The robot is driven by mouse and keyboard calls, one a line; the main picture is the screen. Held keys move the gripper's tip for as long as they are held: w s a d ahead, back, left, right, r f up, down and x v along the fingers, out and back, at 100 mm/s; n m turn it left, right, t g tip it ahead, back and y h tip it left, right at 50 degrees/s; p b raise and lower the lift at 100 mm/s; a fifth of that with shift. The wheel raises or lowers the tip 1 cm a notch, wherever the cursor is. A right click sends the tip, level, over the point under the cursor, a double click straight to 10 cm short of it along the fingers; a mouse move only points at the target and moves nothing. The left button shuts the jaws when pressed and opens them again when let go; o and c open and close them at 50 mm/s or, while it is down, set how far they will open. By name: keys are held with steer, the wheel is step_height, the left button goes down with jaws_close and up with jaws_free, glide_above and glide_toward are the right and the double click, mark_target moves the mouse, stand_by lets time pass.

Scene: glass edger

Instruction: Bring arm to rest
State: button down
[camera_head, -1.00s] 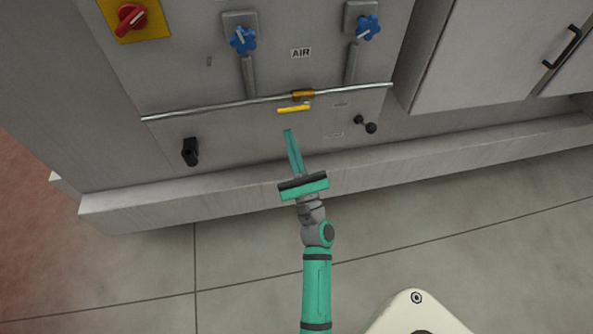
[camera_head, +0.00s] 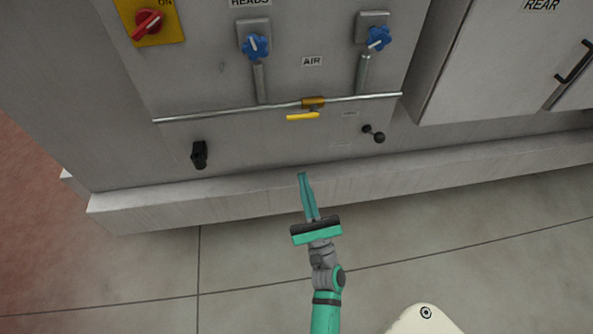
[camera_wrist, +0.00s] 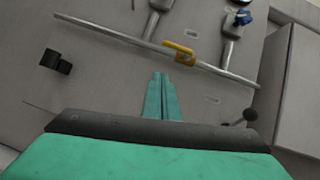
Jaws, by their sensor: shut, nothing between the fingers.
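My gripper (camera_head: 303,176) is teal, with its two fingers together and nothing between them. In the head view it is in front of the machine's lower ledge, below the yellow valve handle (camera_head: 303,116) and apart from it in the picture. The handle sits under a brass valve body on a thin horizontal pipe (camera_head: 230,110). In the wrist view the closed fingers (camera_wrist: 161,77) point toward the panel, with the yellow valve (camera_wrist: 179,53) just beyond their tips. My arm comes up from the bottom of the head view.
The grey panel carries a red switch (camera_head: 148,24), two blue knobs (camera_head: 257,46) (camera_head: 378,38), a black handle (camera_head: 199,155) and a black ball lever (camera_head: 374,134). A ledge (camera_head: 240,205) juts out at its foot. Cabinet doors (camera_head: 500,60) stand at right. Tiled floor (camera_head: 245,285) is open.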

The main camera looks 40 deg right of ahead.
steer(key=s+a+f+n+g+y, duration=0.2)
steer(key=a+f+n+g+y, duration=0.35)
steer(key=a+f+n, duration=0.85)
steer(key=s+a+f+n+g+y, duration=0.1)
steer(key=s+a+f+n+g, duration=0.1)
steer(key=s+a+f+n, duration=0.4)
steer(key=s+a+r+n+y, duration=0.2)
steer(key=s+a+r+n, duration=0.9)
steer(key=n, duration=0.6)
steer(key=shift+s+r+n+y, duration=0.3)
steer(key=shift+s+r+y, duration=0.05)
steer(key=shift+s, duration=0.85)
steer(key=shift+w, duration=0.1)
